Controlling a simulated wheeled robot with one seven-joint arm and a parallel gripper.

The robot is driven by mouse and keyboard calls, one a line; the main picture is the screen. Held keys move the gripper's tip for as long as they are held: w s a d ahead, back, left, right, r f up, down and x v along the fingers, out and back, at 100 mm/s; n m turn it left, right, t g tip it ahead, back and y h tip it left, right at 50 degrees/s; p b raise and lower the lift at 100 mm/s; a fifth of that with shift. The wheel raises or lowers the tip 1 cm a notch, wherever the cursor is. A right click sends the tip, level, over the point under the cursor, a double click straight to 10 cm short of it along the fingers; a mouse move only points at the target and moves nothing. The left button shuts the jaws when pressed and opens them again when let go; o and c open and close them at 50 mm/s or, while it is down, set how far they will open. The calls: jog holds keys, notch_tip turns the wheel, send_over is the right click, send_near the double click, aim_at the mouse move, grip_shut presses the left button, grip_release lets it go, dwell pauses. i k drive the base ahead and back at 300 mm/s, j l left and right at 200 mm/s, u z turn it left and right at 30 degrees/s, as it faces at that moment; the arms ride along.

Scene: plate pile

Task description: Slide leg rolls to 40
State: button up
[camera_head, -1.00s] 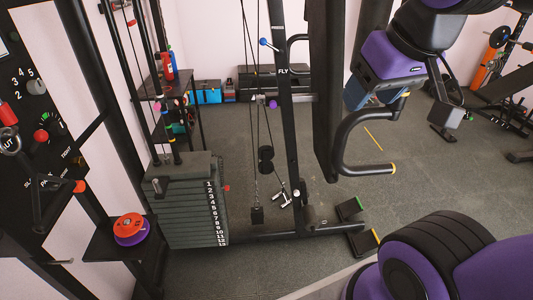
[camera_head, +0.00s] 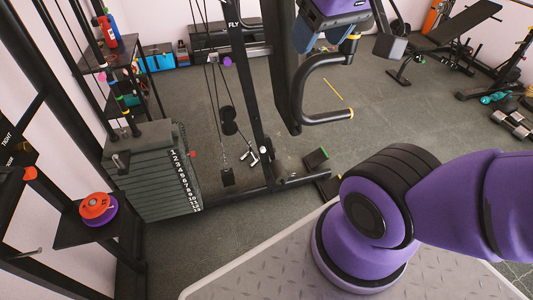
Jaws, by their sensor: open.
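No leg rolls that I can name with certainty show, and I can read no mark 40. A curved black tube (camera_head: 315,68) with yellow end caps juts from the upright pad of the exercise machine. My gripper (camera_head: 322,33) is at the top edge, under my purple wrist, just above and beside the tube's upper end. Its blue-grey fingers are apart and I see nothing between them. I cannot tell whether they touch the tube. The machine's post (camera_head: 247,80) is labelled FLY.
A numbered weight stack (camera_head: 155,170) stands left. Red and purple discs (camera_head: 98,208) lie on a small black shelf. A bench (camera_head: 470,25) and dumbbells (camera_head: 512,124) are at right. Open floor (camera_head: 400,100) lies between.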

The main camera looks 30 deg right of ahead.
aim_at(281, 175)
jog(key=k+l, duration=0.1)
jog(key=l, duration=0.9)
jog(key=k+l, duration=0.15)
jog(key=l, duration=0.85)
jog(key=k+u, duration=0.05)
